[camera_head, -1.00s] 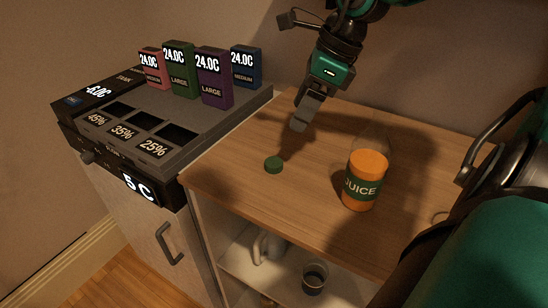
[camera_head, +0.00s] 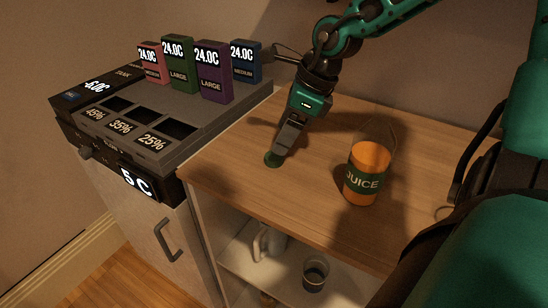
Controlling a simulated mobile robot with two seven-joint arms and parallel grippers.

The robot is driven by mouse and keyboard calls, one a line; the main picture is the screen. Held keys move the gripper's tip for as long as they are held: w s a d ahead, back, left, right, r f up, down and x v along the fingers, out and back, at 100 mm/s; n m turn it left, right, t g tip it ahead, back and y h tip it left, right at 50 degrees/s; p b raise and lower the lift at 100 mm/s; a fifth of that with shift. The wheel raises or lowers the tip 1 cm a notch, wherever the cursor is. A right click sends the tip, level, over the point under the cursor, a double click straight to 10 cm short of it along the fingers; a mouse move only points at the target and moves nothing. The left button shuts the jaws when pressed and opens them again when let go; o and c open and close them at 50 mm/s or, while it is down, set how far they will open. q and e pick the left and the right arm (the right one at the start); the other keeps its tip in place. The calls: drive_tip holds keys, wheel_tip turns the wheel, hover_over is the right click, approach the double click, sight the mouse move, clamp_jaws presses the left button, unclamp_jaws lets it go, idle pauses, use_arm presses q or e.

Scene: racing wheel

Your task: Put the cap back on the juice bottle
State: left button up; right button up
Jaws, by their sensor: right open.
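The juice bottle (camera_head: 367,175) stands upright on the wooden counter, with orange juice, a green label reading JUICE and a clear top with no cap on it. The green cap (camera_head: 270,161) lies on the counter to the left of the bottle. My right gripper (camera_head: 280,152) points down at the cap, its fingertips at or just above it and partly covering it. Its jaws are open, though the gap between the fingers is hard to see. My left gripper is out of view.
A grey wax machine (camera_head: 186,108) with display panels stands left of the counter (camera_head: 235,189), carrying several coloured boxes (camera_head: 181,66). A shelf below holds a dark cup (camera_head: 315,275) and a pale object (camera_head: 268,243). The counter right of the bottle is partly free.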

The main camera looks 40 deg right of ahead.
sight(275, 156)
drive_tip(key=x, duration=0.4)
drive_tip(key=shift+s+d+f+b, duration=0.15)
drive_tip(key=shift+s+b, duration=0.15)
drive_tip(key=shift+b, duration=0.05)
drive_tip(key=shift+w+f, duration=0.2)
drive_tip(key=shift+f, duration=0.3)
drive_tip(key=shift+c, duration=0.2)
drive_tip(key=c, duration=1.1)
wheel_tip(275, 156, up, 20)
drive_tip(key=p, duration=0.2)
drive_tip(key=shift+p, duration=0.3)
